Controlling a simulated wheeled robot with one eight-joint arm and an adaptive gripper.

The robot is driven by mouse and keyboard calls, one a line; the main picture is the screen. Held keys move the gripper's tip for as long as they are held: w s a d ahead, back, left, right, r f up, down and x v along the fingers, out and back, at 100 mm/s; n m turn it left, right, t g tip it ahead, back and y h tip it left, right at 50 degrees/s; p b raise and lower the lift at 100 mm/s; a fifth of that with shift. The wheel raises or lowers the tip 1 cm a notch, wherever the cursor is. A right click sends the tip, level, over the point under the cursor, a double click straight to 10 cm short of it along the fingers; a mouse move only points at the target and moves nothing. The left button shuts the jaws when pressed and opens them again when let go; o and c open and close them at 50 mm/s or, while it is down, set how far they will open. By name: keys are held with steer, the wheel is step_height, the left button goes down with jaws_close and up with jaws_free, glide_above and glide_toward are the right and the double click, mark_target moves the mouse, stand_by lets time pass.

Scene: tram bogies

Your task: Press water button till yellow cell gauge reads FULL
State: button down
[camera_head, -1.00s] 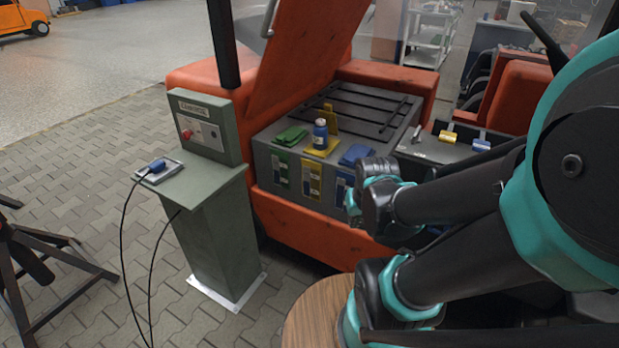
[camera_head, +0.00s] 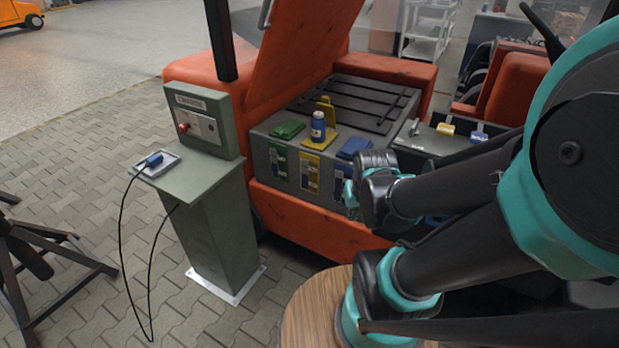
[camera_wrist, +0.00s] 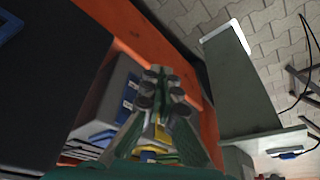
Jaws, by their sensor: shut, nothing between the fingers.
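The yellow cell (camera_head: 321,143) sits in the middle of the battery box, between a green cell (camera_head: 287,130) and a blue cell (camera_head: 354,148). Its yellow flap stands up. A blue bottle (camera_head: 318,127) with a pale cap stands upright on it. The yellow front panel (camera_head: 311,172) is below; its gauge reading is too small to tell. I cannot identify a water button. My gripper (camera_wrist: 160,75) is shut and empty in the wrist view, over the front of the orange vehicle. In the head view my wrist largely hides it, in front of the blue panel.
A green-grey pedestal (camera_head: 212,230) stands at left with a control box (camera_head: 209,122), a red knob (camera_head: 183,128) and a cabled blue plug (camera_head: 154,159). The orange vehicle (camera_head: 300,208) surrounds the battery box. A round wooden top (camera_head: 308,308) is in front.

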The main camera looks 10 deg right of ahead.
stand_by(0.4)
step_height(320, 180, up, 23)
steer(key=m+t, duration=0.5)
steer(key=m, duration=0.4)
glide_above(319, 114)
steer(key=shift+f, duration=0.15)
steer(key=shift+f, duration=4.4)
steer(key=shift+f, duration=0.1)
steer(key=shift+f, duration=0.3)
